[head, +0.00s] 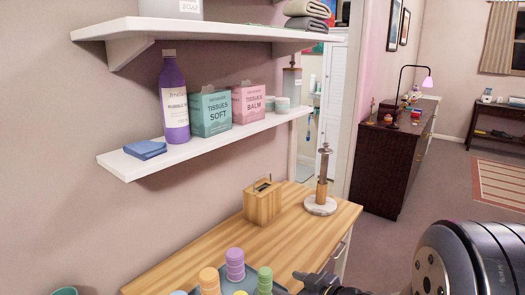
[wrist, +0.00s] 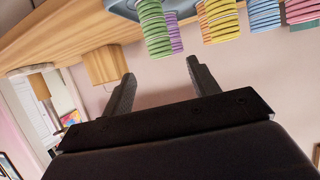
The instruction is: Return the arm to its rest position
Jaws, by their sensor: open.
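My gripper (wrist: 160,67) shows in the wrist view, which looks tilted far over, with its two dark fingers spread apart and nothing between them. Part of my gripper (head: 318,284) also shows at the bottom edge of the head view, in front of the wooden counter (head: 165,272). My dark arm (head: 465,262) fills the lower right corner of the head view. Beyond the fingers in the wrist view are a green ribbed stack (wrist: 154,28) and a wooden box (wrist: 103,66).
A blue-grey tray (head: 282,271) holds several coloured ribbed stacks near the arm. The wooden box (head: 262,203) and a stand with a marble base (head: 321,205) are further back. A wall shelf (head: 130,170) with bottle and tissue boxes overhangs the counter. Open floor (head: 440,190) lies right.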

